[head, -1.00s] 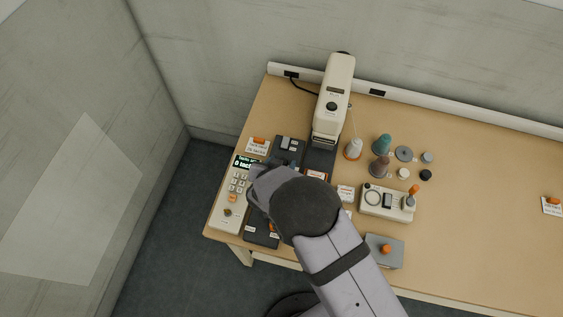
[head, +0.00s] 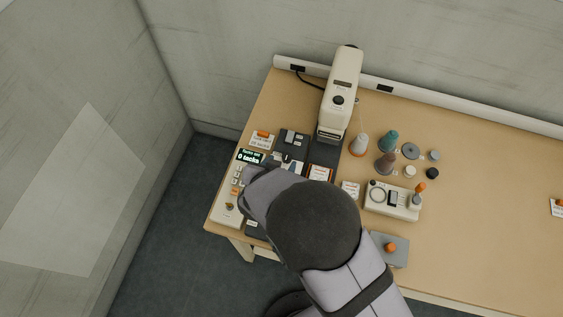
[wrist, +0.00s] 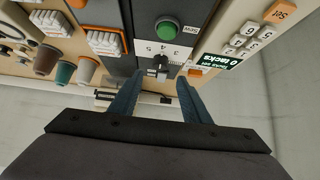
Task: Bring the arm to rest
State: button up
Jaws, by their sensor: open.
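My gripper (wrist: 157,88) shows in the wrist view with its two blue-grey fingers apart and nothing held between them. A black dial knob (wrist: 161,58) on a numbered plate lies beyond the gap between the fingertips, and a green button (wrist: 166,29) sits above it. I see no contact between fingers and panel. In the head view my arm covers the front left of the bench, and the fingers are hidden behind it.
The wooden bench (head: 480,180) holds a cream machine (head: 341,92), a keypad unit with a display reading 0 tacks (head: 250,156), several thread cones including a teal one (head: 390,140), a cream device (head: 392,200) and a grey box with an orange knob (head: 391,247). The bench's right side is mostly clear.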

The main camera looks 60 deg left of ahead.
dwell(0.3)
jog(key=w+d+r+m+g, duration=0.1)
jog(key=w+d+r, duration=0.2)
jog(key=w, duration=0.4)
jog(key=w+d+r+m+g, duration=0.1)
jog(key=w+d+r, duration=0.2)
jog(key=w, duration=0.4)
jog(key=w+d+r+m+h, duration=0.2)
jog(key=w+d+r, duration=0.1)
jog(key=w+d, duration=0.65)
jog(key=s+d+r+m+g+h, duration=0.1)
jog(key=d, duration=1)
jog(key=s+d+r+m+g+h, duration=0.1)
jog(key=d+r, duration=0.1)
jog(key=d, duration=0.9)
jog(key=s+d+r+m+g+h, duration=0.15)
jog(key=s+d, duration=0.25)
jog(key=d, duration=0.4)
jog(key=s+d+f+m+g+h, duration=0.1)
jog(key=s+d+m, duration=0.1)
jog(key=s+d, duration=0.35)
notch_tip(320, 180, down, 25)
jog(key=w+d+b, duration=0.1)
jog(key=w+b, duration=0.1)
jog(key=b, duration=2.3)
jog(key=shift+d+b, duration=0.15)
jog(key=shift+b, duration=0.15)
